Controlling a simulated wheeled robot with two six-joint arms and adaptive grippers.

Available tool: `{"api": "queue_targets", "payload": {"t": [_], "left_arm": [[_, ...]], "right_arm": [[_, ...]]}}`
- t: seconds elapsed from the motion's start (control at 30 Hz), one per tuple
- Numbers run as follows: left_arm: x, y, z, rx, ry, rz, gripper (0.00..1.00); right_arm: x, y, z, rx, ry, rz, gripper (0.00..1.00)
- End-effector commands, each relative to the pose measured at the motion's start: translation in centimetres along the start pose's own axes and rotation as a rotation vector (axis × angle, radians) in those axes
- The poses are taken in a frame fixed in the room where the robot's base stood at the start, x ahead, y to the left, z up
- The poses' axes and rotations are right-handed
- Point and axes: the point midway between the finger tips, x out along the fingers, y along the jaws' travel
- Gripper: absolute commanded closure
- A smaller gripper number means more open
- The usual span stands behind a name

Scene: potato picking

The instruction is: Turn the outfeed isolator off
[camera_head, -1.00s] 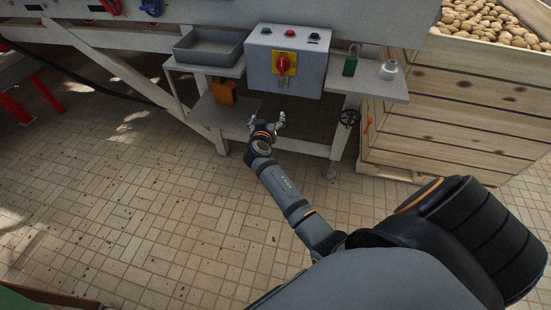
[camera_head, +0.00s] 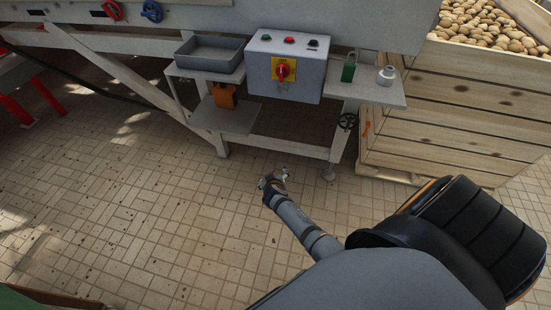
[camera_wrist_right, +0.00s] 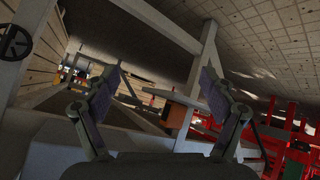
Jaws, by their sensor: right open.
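The isolator (camera_head: 283,70) is a red rotary knob on a yellow plate, on the front of a grey control box (camera_head: 257,72). The knob's handle looks roughly upright, but it is too small to read its setting for certain. My right gripper (camera_head: 275,180) is low in front of the machine frame, below the box and clear of it. In the right wrist view its two fingers stand wide apart with nothing between them (camera_wrist_right: 160,76). The isolator cannot be made out in that view. My left gripper is out of view.
A green padlock (camera_head: 348,68) and a pale knobbed item (camera_head: 386,76) stand on the shelf right of the box. A grey tray (camera_head: 210,55) is left. A dark handwheel (camera_head: 348,121) hangs below. A wooden potato crate (camera_head: 450,120) stands right. Tiled floor in front is clear.

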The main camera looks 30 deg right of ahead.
Motion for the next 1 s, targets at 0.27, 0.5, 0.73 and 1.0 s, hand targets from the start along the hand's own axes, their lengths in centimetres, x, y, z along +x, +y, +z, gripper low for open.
{"api": "queue_targets", "payload": {"t": [0.27,0.5,0.73,1.0], "left_arm": [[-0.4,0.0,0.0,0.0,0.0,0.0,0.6],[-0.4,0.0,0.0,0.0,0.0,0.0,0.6],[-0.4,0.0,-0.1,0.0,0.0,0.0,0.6],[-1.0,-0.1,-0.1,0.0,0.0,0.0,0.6]], "right_arm": [[0.1,-0.6,3.2,-0.027,-0.051,-0.034,0.16],[0.1,-0.7,3.5,-0.029,-0.055,-0.037,0.16],[0.1,-0.7,3.4,-0.028,-0.054,-0.037,0.16],[-0.3,-1.4,9.7,-0.069,-0.149,-0.093,0.16]]}}
